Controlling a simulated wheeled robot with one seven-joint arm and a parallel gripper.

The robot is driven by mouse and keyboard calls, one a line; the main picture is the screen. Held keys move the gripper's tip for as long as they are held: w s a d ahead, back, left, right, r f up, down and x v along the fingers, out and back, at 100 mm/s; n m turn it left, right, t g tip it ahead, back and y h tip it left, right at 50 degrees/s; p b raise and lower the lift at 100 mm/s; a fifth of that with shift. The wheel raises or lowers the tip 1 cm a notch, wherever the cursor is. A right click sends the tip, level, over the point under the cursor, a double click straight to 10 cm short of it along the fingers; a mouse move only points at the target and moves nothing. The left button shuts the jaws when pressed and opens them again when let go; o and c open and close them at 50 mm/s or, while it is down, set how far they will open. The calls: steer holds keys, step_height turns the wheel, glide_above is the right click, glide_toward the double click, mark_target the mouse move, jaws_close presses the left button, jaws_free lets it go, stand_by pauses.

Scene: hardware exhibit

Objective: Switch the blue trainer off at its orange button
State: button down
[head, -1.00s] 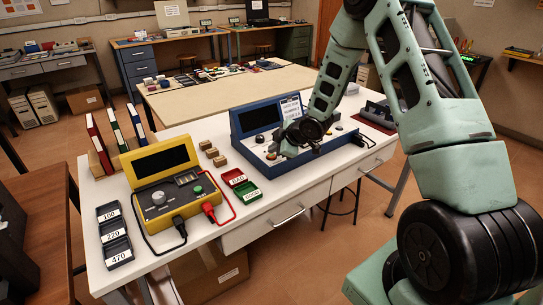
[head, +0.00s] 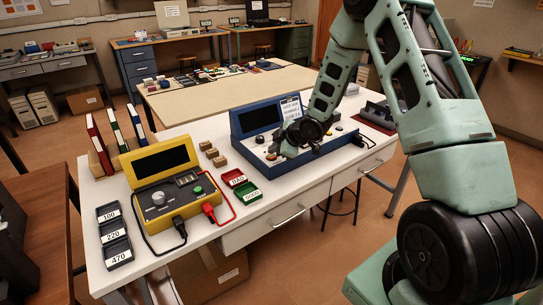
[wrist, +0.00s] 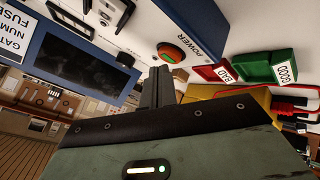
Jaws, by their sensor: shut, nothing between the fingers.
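The blue trainer (head: 300,166) stands on the white bench in the head view, its dark screen tilted up at the back. In the wrist view its white panel shows the orange button (wrist: 170,52), with a green middle, beside the word POWER. My gripper (wrist: 159,70) is shut and empty. Its fingertips are close to the button, just below it in the wrist view. I cannot tell whether they touch it. In the head view my wrist hangs over the trainer's panel and hides part of it, and the fingertips are hard to make out.
A yellow meter (head: 165,187) with red and black leads stands left of the trainer. Red (head: 234,178) and green (head: 247,191) trays lie between them. Small brown blocks (head: 212,153) sit nearby. Black labelled trays (head: 113,235) and binders (head: 115,133) are at the left end.

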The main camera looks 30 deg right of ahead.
mark_target(274, 157)
steer(key=shift+f, duration=0.15)
stand_by(0.4)
steer(key=shift+f+b, duration=0.3)
steer(key=shift+b, duration=0.05)
steer(key=shift+f, duration=0.1)
stand_by(0.4)
steer(key=shift+r+p, duration=0.35)
steer(key=shift+r, duration=0.2)
steer(key=shift+r, duration=0.1)
step_height(274, 157, up, 6)
steer(key=p, duration=0.5)
steer(key=shift+a, duration=0.1)
stand_by(0.3)
